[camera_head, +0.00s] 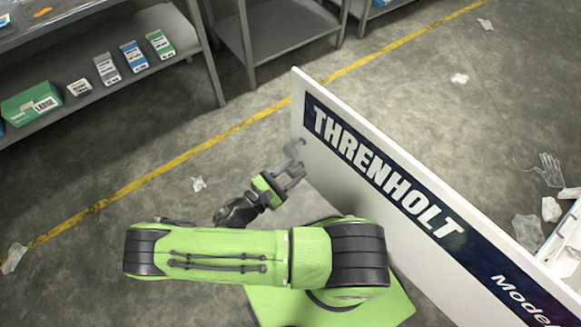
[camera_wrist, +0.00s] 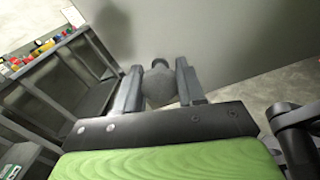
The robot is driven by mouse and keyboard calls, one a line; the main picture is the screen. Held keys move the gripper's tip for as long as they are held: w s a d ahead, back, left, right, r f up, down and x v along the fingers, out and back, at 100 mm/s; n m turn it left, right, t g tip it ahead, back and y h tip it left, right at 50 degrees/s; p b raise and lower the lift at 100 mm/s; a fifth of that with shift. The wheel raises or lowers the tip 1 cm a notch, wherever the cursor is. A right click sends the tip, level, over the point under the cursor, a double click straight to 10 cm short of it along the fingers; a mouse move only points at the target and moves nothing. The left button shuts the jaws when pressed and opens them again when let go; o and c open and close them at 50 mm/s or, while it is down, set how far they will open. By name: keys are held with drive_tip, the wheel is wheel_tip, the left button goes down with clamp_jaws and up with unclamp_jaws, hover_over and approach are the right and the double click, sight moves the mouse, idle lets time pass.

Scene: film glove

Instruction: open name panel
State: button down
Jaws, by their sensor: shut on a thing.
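The name panel (camera_head: 400,200) is a long white board with a dark blue band reading "THRENHOLT" and "Model". It stands upright and runs from the upper middle to the lower right in the head view. A grey round knob (camera_wrist: 160,85) sits near its left end, against the panel's grey-looking face (camera_wrist: 215,40) in the wrist view. My gripper (camera_head: 294,170) is at that end of the panel. Its two fingers (camera_wrist: 158,86) are shut on the knob, one on each side. The knob's far side and its mount are partly hidden.
Grey shelving (camera_head: 100,75) with several boxes stands at upper left, and a grey shelf unit (camera_head: 280,25) at top middle. A yellow line (camera_head: 190,155) crosses the concrete floor. Crumpled litter and a pale glove (camera_head: 548,170) lie right of the panel, near a white bin (camera_head: 565,240).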

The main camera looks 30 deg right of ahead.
drive_tip(key=shift+r, duration=0.35)
drive_tip(key=c, duration=0.7)
unclamp_jaws()
drive_tip(key=shift+c, duration=0.2)
drive_tip(key=shift+o, duration=0.4)
drive_tip(key=shift+f, duration=0.1)
drive_tip(key=shift+f, duration=0.1)
drive_tip(key=v, duration=1.5)
drive_tip(key=shift+a, duration=0.4)
